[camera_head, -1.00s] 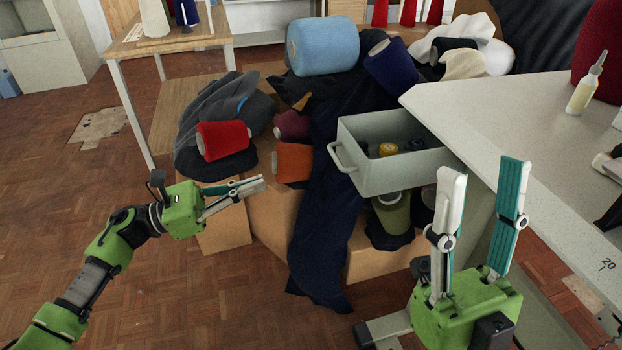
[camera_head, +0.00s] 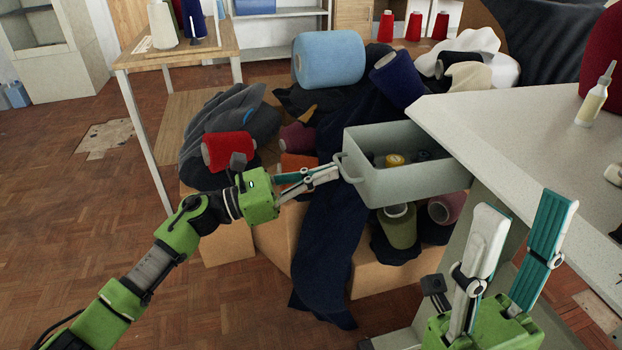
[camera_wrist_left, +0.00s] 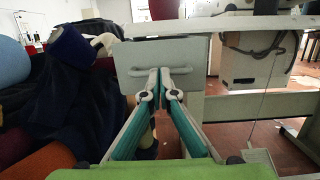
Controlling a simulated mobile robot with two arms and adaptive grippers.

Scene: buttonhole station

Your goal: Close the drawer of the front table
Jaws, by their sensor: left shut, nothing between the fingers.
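The grey drawer (camera_head: 415,183) sticks out to the left from under the white front table (camera_head: 500,130). Yellow and dark items lie inside it. Its bar handle (camera_head: 347,170) is on the left end. My left gripper (camera_head: 336,171) is shut and empty, its tips at or very near the handle. My right gripper (camera_head: 530,225) is open and empty, pointing up beside the table.
Below and beside the drawer are cardboard boxes (camera_head: 375,270) with dark cloth (camera_head: 330,260) and several yarn cones, including a light blue one (camera_head: 328,60). A glue bottle (camera_head: 594,98) stands on the table.

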